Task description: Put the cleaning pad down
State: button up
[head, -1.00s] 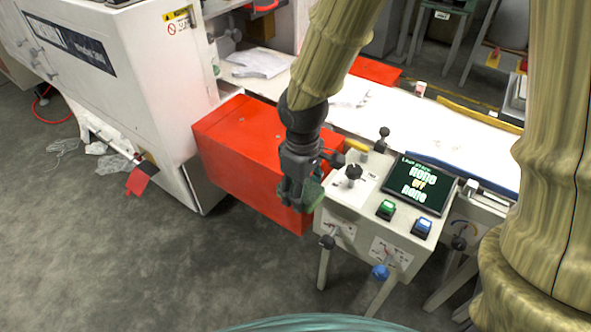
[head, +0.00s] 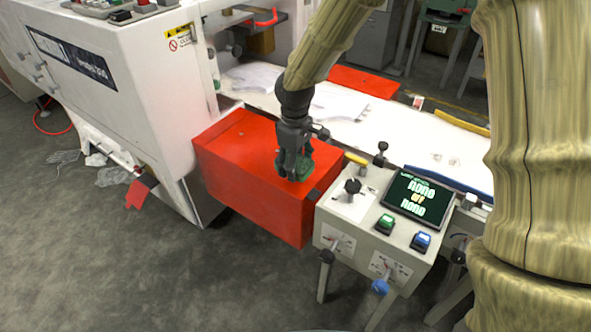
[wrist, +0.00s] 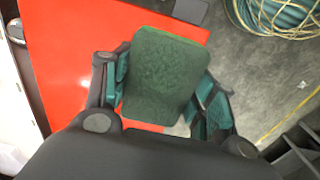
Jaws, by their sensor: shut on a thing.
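The cleaning pad (wrist: 163,75) is a dark green rounded rectangle with a brighter green edge. My gripper (wrist: 165,95) is shut on it, with one finger at each side of the pad. In the head view my gripper (head: 294,172) points down over the red box top, and the green pad (head: 304,168) shows partly behind its fingers. The red box (head: 235,143) has a flat, mostly bare top. I cannot tell whether the pad touches the box top.
A control box (head: 335,208) with knobs, buttons and a screen (head: 418,198) stands right of the red box. A white machine (head: 140,85) stands at the left. A white work surface (head: 400,132) lies behind. In the wrist view, a coiled hose (wrist: 275,15) lies on the floor.

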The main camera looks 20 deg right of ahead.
jog(key=shift+w, duration=0.55)
notch_tip(320, 180, down, 4)
jog(key=shift+r, duration=0.15)
jog(key=shift+s, duration=0.1)
jog(key=shift+s+f, duration=0.15)
jog(key=shift+f, duration=0.2)
jog(key=o, duration=1.1)
jog(key=shift+f, duration=0.15)
jog(key=shift+o, duration=0.2)
jog(key=shift+f, duration=0.1)
jog(key=shift+d, duration=0.1)
notch_tip(320, 180, up, 13)
jog(key=shift+r, duration=0.2)
